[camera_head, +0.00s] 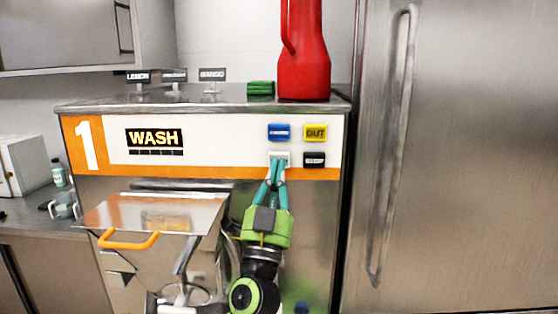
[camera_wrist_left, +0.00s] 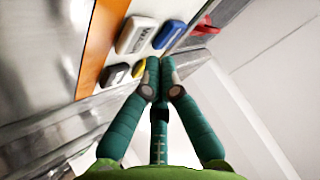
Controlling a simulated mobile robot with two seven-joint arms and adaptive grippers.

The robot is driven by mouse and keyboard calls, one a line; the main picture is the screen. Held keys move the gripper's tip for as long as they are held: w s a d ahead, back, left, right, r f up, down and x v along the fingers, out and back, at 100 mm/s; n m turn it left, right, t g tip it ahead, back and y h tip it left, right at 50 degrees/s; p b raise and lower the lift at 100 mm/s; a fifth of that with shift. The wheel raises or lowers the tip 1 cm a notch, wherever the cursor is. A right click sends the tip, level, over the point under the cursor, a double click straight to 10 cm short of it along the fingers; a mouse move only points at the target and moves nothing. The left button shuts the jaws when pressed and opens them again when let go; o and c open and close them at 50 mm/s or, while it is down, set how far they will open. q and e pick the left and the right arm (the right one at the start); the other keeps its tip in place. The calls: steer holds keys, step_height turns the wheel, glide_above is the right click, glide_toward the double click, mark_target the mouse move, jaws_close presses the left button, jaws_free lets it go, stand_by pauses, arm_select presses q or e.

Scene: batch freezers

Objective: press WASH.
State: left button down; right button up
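The machine's front panel has a lit display (camera_head: 154,139) that reads WASH. To its right are a blue button (camera_head: 279,131), a yellow OUT button (camera_head: 315,132), a white button (camera_head: 279,155) below the blue one and a black button (camera_head: 315,159). My left gripper (camera_head: 277,163) points up at the panel, its tips overlapping the white button's lower edge. In the left wrist view the white button (camera_wrist_left: 136,35) and blue button (camera_wrist_left: 169,34) show beyond the closed, empty fingertips (camera_wrist_left: 160,80). I cannot tell whether the tips touch a button. My right gripper is out of view.
A red jug (camera_head: 304,60) and a green item (camera_head: 261,88) stand on the machine's top, with small flavour signs (camera_head: 212,75) further left. An orange-handled metal flap (camera_head: 150,215) juts out left of my arm. A steel door with a long handle (camera_head: 395,140) is at right.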

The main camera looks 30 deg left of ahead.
arm_select(q)
steer(key=shift+s+d, duration=0.55)
steer(key=shift+s, duration=0.4)
steer(key=shift+s+d, duration=0.55)
steer(key=shift+s, duration=0.35)
